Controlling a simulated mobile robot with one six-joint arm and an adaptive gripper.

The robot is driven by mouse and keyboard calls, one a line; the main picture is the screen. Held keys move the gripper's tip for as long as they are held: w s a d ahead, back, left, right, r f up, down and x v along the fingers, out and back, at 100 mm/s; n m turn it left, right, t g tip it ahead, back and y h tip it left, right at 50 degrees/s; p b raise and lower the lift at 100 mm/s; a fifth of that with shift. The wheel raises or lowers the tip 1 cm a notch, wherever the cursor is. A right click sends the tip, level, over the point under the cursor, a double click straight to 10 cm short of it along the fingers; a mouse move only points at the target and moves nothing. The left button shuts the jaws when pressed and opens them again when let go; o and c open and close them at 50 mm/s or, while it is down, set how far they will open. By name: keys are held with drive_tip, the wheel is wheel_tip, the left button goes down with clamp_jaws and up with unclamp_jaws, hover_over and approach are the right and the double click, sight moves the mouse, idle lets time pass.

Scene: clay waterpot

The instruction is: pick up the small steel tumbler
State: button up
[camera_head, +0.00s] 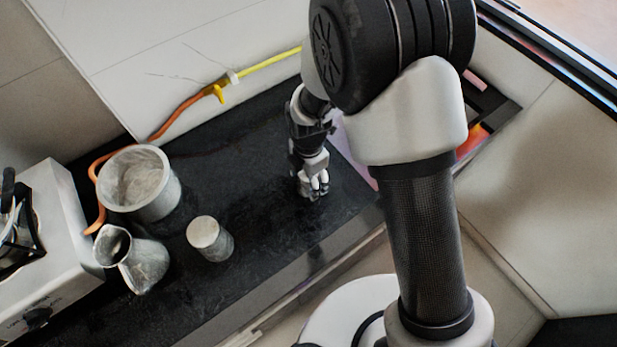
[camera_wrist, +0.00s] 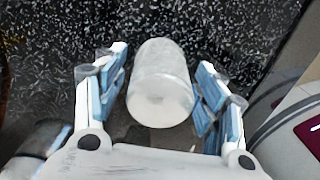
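In the wrist view, the small steel tumbler (camera_wrist: 160,80) is a pale grey cylinder between my fingers, with its round end facing the camera. My gripper (camera_wrist: 160,85) is open around it. A narrow gap shows on the left side; the right pads are very close to it, and I cannot tell if they touch. In the head view, my gripper (camera_head: 314,190) points down at the black counter (camera_head: 265,150), near its right end. There the fingers mostly hide the tumbler.
A closed grey canister (camera_head: 211,240), a metal pitcher (camera_head: 132,260) and a large steel pot (camera_head: 139,184) stand left of my gripper. A white stove (camera_head: 45,250) is at the far left. A yellow and orange hose (camera_head: 215,92) runs along the wall. The counter between canister and gripper is clear.

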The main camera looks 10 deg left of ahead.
drive_tip(key=c, duration=0.8)
drive_tip(key=shift+r, duration=0.15)
drive_tip(key=shift+c, duration=0.2)
wheel_tip(320, 180, up, 20)
drive_tip(key=p, duration=0.6)
